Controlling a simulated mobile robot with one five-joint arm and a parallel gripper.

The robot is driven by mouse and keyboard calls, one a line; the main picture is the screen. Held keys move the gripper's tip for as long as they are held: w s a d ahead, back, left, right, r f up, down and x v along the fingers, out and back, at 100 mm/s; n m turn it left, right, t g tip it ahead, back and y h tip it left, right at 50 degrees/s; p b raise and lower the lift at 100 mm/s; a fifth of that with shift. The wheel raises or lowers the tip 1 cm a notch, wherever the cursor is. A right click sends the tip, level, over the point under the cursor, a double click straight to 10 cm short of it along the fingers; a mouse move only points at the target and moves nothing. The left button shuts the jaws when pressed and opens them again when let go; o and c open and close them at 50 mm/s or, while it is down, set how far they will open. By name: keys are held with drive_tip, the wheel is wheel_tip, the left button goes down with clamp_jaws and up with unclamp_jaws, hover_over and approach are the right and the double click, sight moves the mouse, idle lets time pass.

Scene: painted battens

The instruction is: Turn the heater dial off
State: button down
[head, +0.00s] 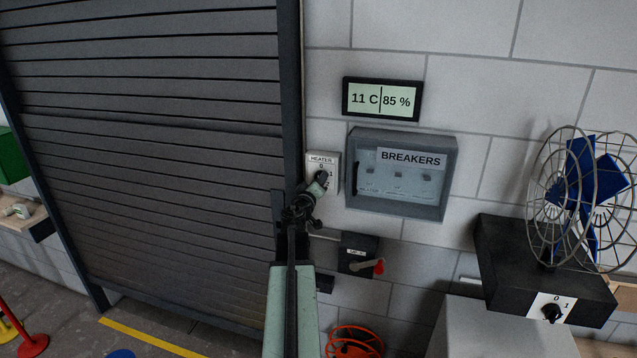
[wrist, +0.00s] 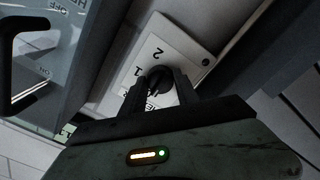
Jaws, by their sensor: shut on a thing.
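The heater dial is a dark round knob (wrist: 158,80) on a white plate (head: 322,160) labelled HEATER, marked 0, 1 and 2. The plate is on the wall between the grey shutter and the breaker box. My gripper (head: 320,181) is at the dial, with its two dark fingers (wrist: 160,90) shut on the knob from either side in the wrist view. The 1 and 2 show beside the knob in the wrist view; the 0 is hidden there by my gripper. I cannot tell clearly which mark the knob points at.
A breaker box (head: 450,180) with a clear cover is just right of the dial. A display (head: 382,99) above reads 11 C, 85 %. A switch box with a red-tipped lever (head: 368,266) is below. The shutter (head: 150,150) fills the left; a fan (head: 582,195) stands right.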

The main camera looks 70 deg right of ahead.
idle(0.3)
drive_tip(key=c, duration=0.9)
unclamp_jaws()
drive_tip(key=shift+a, duration=0.15)
drive_tip(key=a, duration=0.7)
drive_tip(key=shift+s+a, duration=0.25)
